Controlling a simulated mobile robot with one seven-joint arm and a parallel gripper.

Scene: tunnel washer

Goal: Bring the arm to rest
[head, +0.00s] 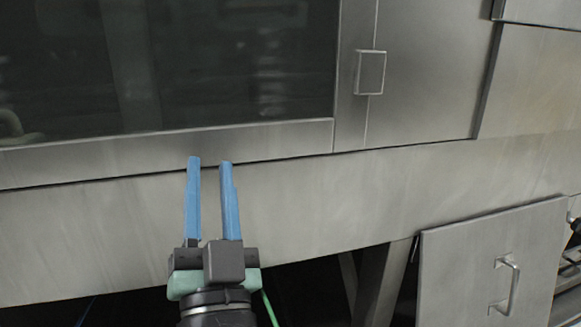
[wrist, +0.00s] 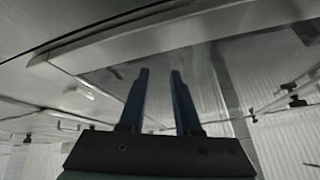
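My gripper (head: 210,162) is in the lower middle of the head view, in front of the steel washer's (head: 290,200) lower panel. Its two blue fingers point up in the picture and stand apart with nothing between them. In the wrist view the gripper (wrist: 160,72) also shows a gap between its fingers, with grey metal surfaces beyond. I cannot tell how close the fingertips are to the panel.
A dark glass window (head: 230,60) fills the upper left of the head view. A steel door with a square latch (head: 370,73) is right of it. A lower panel with a bar handle (head: 507,285) stands at lower right. Dark space lies under the machine.

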